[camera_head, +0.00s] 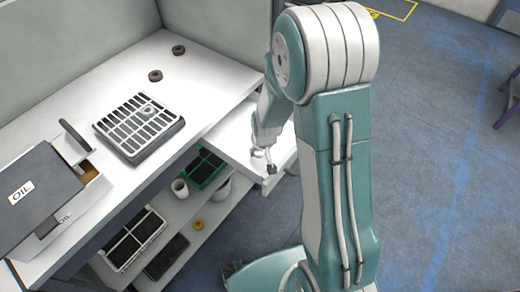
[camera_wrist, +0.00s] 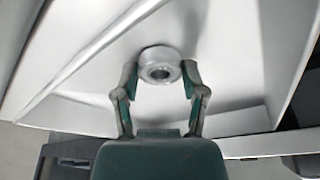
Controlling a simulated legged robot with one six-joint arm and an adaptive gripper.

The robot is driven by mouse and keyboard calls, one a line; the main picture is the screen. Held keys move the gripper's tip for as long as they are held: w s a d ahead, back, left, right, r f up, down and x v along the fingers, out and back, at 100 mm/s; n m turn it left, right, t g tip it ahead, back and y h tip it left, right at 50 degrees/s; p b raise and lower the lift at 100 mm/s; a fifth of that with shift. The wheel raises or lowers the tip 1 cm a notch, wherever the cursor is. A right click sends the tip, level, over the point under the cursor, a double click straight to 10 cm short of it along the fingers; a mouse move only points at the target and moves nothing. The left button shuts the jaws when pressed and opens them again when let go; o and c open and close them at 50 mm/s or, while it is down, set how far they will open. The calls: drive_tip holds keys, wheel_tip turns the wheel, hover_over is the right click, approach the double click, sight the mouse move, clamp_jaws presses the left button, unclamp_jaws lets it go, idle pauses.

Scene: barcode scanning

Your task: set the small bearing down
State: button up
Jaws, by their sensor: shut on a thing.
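The small bearing (camera_wrist: 160,66) is a silver ring with a dark centre hole. It sits between the two fingertips of my gripper (camera_wrist: 160,82) in the wrist view, with a finger against each side. My gripper also shows in the head view (camera_head: 265,160), over the light pull-out shelf (camera_head: 228,143) at the right side of the bench. The bearing is too small to make out clearly in the head view. I cannot tell whether the bearing touches the shelf surface.
Two dark brown rings (camera_head: 155,76) (camera_head: 178,50) lie on the white bench top (camera_head: 200,75). A slotted grey tray (camera_head: 139,126) and a box marked OIL (camera_head: 40,195) stand nearer.

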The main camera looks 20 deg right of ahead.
drive_tip(key=shift+a+f, duration=0.1)
drive_tip(key=o, duration=1.2)
drive_tip(key=shift+a, duration=0.1)
drive_tip(key=shift+c, duration=0.2)
